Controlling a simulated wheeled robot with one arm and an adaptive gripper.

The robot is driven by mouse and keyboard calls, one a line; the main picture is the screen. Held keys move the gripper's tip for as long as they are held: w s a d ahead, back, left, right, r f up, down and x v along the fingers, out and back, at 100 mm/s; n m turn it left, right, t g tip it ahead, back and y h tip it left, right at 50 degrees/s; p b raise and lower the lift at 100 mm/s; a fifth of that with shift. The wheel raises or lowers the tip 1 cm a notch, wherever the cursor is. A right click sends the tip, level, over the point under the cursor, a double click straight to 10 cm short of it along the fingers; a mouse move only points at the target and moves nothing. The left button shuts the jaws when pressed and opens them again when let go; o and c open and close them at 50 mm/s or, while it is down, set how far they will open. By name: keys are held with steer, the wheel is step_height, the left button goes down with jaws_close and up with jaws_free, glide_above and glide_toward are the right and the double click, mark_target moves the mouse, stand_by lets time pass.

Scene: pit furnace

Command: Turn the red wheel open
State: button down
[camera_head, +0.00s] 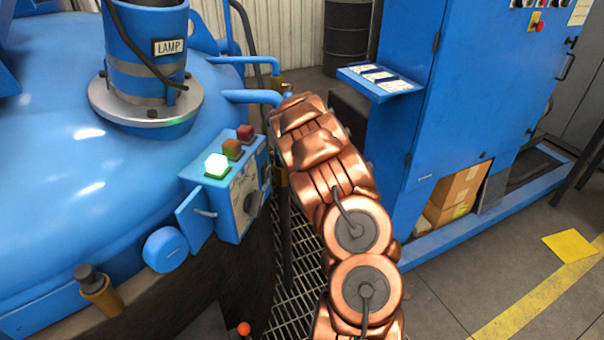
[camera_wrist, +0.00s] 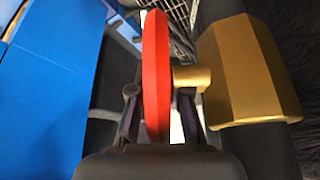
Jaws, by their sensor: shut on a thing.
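The red wheel (camera_wrist: 156,60) shows nearly edge-on in the wrist view, as an upright red band in the middle. A short brass stem (camera_wrist: 193,78) joins its right side to a brass valve body (camera_wrist: 248,70) on a dark pipe. My gripper (camera_wrist: 158,95) has one dark finger on each side of the wheel's rim and is shut on it. The lower part of the wheel is hidden behind the gripper. In the head view my copper arm hides the wheel and my gripper.
In the head view, a blue furnace lid (camera_head: 60,160) and a control box (camera_head: 235,190) with a lit green lamp stand left of my arm. A blue cabinet (camera_head: 400,150) stands right. Grating (camera_head: 295,285) lies between.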

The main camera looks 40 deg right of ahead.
steer(key=shift+a+t+h+b, duration=0.1)
steer(key=shift+t+h+b, duration=1.6)
steer(key=shift+b, duration=1.95)
steer(key=h+b, duration=0.1)
steer(key=t+b, duration=0.1)
steer(key=b, duration=0.1)
steer(key=shift+r+t+h, duration=0.2)
steer(key=shift+t+h, duration=0.1)
steer(key=shift+h, duration=0.1)
steer(key=shift+r+t+h+b, duration=0.25)
steer(key=shift+t+h+b, duration=0.25)
steer(key=shift+b, duration=0.3)
steer(key=shift+r, duration=0.15)
steer(key=c, duration=1.1)
jaws_free()
steer(key=v, duration=1.2)
steer(key=shift+s, duration=0.1)
